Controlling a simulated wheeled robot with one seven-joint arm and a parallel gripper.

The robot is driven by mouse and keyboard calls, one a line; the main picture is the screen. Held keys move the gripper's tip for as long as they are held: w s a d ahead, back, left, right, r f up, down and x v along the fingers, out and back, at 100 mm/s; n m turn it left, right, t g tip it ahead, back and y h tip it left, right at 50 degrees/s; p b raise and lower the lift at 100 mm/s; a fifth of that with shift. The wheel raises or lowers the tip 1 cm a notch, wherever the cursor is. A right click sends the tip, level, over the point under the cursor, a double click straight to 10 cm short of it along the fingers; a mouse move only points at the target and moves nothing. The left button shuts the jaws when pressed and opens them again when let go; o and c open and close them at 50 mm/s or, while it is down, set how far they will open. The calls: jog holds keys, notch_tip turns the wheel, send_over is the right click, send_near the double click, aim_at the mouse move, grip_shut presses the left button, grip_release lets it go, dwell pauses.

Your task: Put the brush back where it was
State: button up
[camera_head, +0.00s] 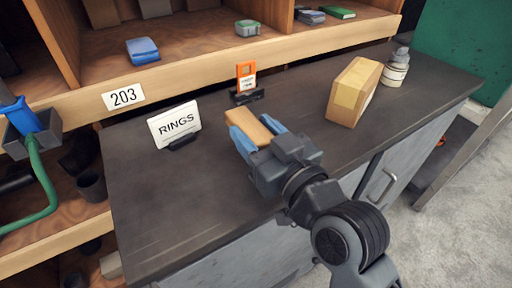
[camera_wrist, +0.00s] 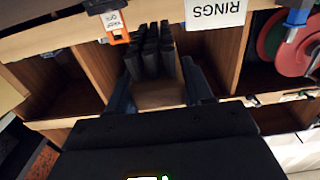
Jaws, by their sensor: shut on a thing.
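My gripper (camera_head: 247,130) is shut on the brush (camera_head: 254,124), whose tan wooden body shows between the blue fingers in the head view. In the wrist view, the brush (camera_wrist: 152,50) shows dark bristle tufts pointing away from my gripper (camera_wrist: 157,92), with the wooden part between the fingers. The brush is over the dark worktop (camera_head: 225,205), between the RINGS sign and the tan box. I cannot tell whether it touches the worktop.
The RINGS sign (camera_head: 174,125) stands left of my gripper. An orange tag in a black holder (camera_head: 246,83) stands behind it. A tan box (camera_head: 354,91) and a grey-and-white container (camera_head: 396,69) stand right. A blue tool in a holder (camera_head: 30,122) is far left. The front-left worktop is clear.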

jog(key=shift+w+f, duration=0.1)
jog(key=shift+f, duration=1.95)
jog(key=shift+b, duration=0.3)
jog(key=shift+f, duration=0.2)
jog(key=o, duration=1.2)
jog(key=shift+r, duration=0.1)
jog(key=shift+c, duration=0.2)
jog(key=shift+r, duration=0.1)
jog(key=b+v, duration=0.3)
jog(key=v, duration=0.9)
